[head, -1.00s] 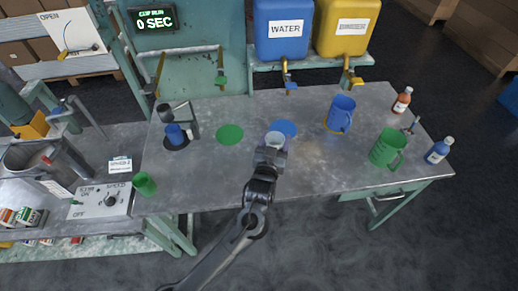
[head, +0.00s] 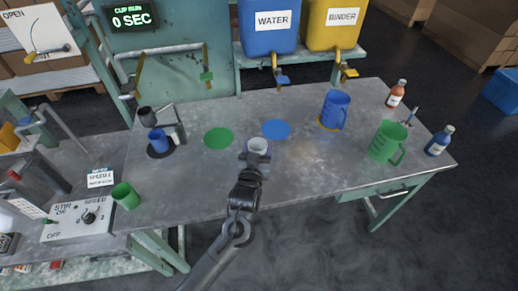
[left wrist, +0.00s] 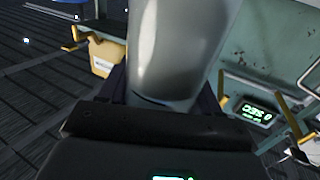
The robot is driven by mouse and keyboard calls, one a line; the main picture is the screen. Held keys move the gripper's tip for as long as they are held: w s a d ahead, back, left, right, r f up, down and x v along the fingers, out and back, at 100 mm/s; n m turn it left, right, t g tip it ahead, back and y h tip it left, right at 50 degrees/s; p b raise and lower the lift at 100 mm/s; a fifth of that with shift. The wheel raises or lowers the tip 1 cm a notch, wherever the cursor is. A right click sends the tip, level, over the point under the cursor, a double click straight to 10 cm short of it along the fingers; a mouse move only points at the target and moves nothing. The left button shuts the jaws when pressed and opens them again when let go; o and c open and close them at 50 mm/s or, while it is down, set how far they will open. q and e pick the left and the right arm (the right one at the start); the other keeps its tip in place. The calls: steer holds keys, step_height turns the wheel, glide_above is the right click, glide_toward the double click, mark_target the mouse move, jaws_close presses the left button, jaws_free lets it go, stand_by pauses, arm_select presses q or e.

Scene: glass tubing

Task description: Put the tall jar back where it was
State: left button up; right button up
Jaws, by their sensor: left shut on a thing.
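A tall pale grey jar (head: 258,146) with an open round mouth is in my left gripper (head: 257,157), near the table's front middle. In the left wrist view the jar (left wrist: 175,50) stands large between the fingers (left wrist: 165,95), which are shut on it. The jar is just in front and to the left of a flat blue disc (head: 276,129). I cannot tell whether its base touches the table; the gripper hides it. A green disc (head: 218,138) lies bare further left. My right gripper is not in view.
A blue jug (head: 335,108) stands on a yellow disc, with a green jug (head: 388,142) and two bottles to the right. Taps hang over the table's (head: 310,165) back edge.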

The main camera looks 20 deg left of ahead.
arm_select(q)
steer(key=o, duration=1.6)
steer(key=shift+f, duration=0.1)
steer(key=shift+c, duration=0.2)
